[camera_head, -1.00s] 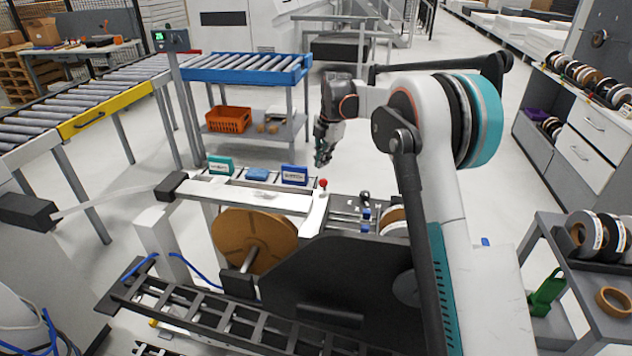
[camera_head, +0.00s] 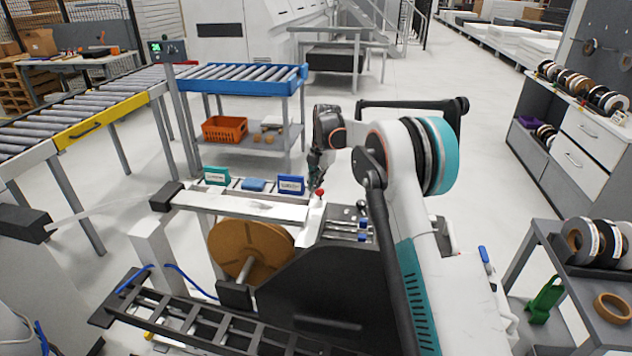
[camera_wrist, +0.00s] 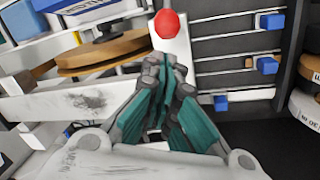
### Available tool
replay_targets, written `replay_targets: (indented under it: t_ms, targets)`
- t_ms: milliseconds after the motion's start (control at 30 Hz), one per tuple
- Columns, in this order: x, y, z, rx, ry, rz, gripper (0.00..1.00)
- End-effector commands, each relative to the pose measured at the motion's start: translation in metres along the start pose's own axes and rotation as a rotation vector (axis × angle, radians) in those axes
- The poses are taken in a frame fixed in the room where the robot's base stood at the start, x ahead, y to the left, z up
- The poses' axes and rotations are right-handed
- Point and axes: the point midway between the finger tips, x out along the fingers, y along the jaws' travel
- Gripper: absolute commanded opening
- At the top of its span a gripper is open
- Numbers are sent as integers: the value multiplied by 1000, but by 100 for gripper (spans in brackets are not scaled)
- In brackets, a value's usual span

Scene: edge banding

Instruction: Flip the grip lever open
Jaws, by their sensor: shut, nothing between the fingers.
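The grip lever shows as a red ball knob (camera_head: 319,192) at the end of the white plate on the edge-banding unit. In the wrist view the red knob (camera_wrist: 168,23) stands at the top of a white strip, just past my fingertips. My gripper (camera_head: 315,182) is shut and empty, pointing down right behind the knob in the head view. In the wrist view my gripper (camera_wrist: 168,66) has its teal fingers together just below the knob, and a small gap seems to part them. I cannot tell whether they touch the lever.
A brown tape roll (camera_head: 250,248) hangs under the white plate. Teal (camera_head: 216,175) and blue (camera_head: 291,185) boxes stand behind it. Rods with blue blocks (camera_wrist: 267,65) lie right of the knob. A cart with tape rolls (camera_head: 612,308) is at the right.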

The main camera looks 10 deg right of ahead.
Motion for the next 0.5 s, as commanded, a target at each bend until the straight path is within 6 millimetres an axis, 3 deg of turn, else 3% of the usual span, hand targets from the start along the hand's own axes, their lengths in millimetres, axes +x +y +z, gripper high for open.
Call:
replay_targets:
  t_ms: [33, 200, 500]
  targets:
    - [12, 0, 0, 0, 0, 0, 0]
    - [39, 0, 0, 0, 0, 0, 0]
    - [58, 0, 0, 0, 0, 0, 0]
